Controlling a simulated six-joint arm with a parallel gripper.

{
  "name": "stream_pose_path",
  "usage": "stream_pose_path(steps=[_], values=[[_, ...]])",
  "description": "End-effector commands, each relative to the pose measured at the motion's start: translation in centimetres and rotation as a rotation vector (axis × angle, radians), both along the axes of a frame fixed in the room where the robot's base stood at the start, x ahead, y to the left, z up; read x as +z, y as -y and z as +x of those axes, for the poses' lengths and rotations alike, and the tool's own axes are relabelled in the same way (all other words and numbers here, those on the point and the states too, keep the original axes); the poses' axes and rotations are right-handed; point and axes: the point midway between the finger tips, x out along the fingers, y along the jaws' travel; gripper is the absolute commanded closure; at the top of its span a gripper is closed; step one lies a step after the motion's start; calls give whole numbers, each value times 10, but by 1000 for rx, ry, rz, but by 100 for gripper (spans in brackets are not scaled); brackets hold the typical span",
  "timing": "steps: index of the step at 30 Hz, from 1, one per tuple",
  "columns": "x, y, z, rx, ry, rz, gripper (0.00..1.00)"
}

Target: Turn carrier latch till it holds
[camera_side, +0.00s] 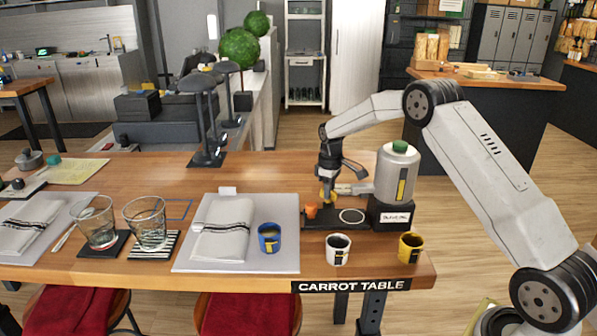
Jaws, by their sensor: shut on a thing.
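My gripper (328,190) points down over the dark carrier base (335,222) at the table's right end. It is shut on a small yellow piece (326,197), which I take to be the carrier latch; the fingers partly hide it. A small orange piece (311,210) is just left of and below the fingertips. A grey canister (397,172) with a green top stands upright on a black labelled block (390,213) to the right. A pale bar (354,188) runs between the canister and my gripper. The latch's exact angle is too small to tell.
A white mug (337,250) and a yellow mug (411,248) stand in front of the base. A blue mug (269,238) and folded napkin (222,228) lie on a placemat (285,262) to the left. Two glasses (148,225) stand farther left.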

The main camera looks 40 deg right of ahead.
Motion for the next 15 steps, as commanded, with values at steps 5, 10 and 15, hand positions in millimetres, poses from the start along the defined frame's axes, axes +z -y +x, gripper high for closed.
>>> stream_pose_path(steps=[5, 10, 15], values=[[0, 0, 1, -38, 3, 0, 100], [0, 0, 1, -44, 3, 0, 100], [0, 0, 1, -43, 4, 0, 100]])
